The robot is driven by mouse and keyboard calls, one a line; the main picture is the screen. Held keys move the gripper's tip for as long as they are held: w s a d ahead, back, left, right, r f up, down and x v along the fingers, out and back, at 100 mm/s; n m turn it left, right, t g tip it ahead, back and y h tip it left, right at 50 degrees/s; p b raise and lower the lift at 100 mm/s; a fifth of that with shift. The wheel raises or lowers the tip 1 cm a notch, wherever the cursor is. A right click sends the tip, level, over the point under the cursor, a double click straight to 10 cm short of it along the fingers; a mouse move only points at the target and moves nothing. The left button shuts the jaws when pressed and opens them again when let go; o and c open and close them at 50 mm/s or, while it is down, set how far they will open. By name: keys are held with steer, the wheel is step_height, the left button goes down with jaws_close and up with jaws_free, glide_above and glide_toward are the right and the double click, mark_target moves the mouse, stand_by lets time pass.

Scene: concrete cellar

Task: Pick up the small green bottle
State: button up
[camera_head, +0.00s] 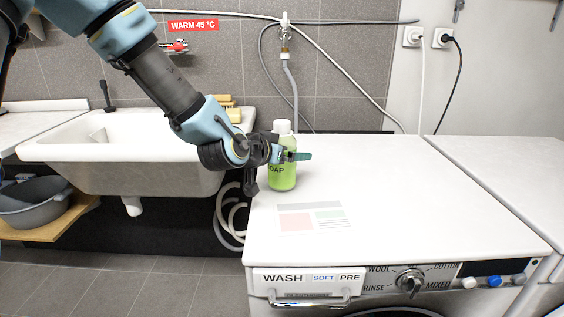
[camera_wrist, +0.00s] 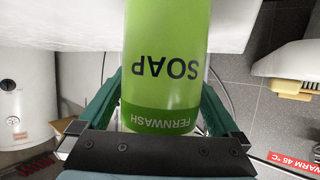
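The small green bottle (camera_head: 282,174) has a white cap and the word SOAP on it. It stands upright on the white washing machine top (camera_head: 400,190), near its back left corner. My gripper (camera_head: 290,156) is at the bottle's upper part, reaching in from the left. In the wrist view the bottle (camera_wrist: 165,60) appears upside down and fills the space between the two green fingers of my gripper (camera_wrist: 162,95). The fingers are spread, one on each side, with narrow gaps near their bases. Whether the fingertips touch the bottle is hard to see.
A hose (camera_head: 292,85) hangs from a tap on the tiled wall behind. The machine top right of the bottle is clear. A grey basin (camera_head: 35,203) sits on a low shelf.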

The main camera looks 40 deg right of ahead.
steer(key=c, duration=1.4)
steer(key=shift+r, duration=0.1)
step_height(320, 180, up, 10)
steer(key=shift+f, duration=0.1)
steer(key=shift+a, duration=0.1)
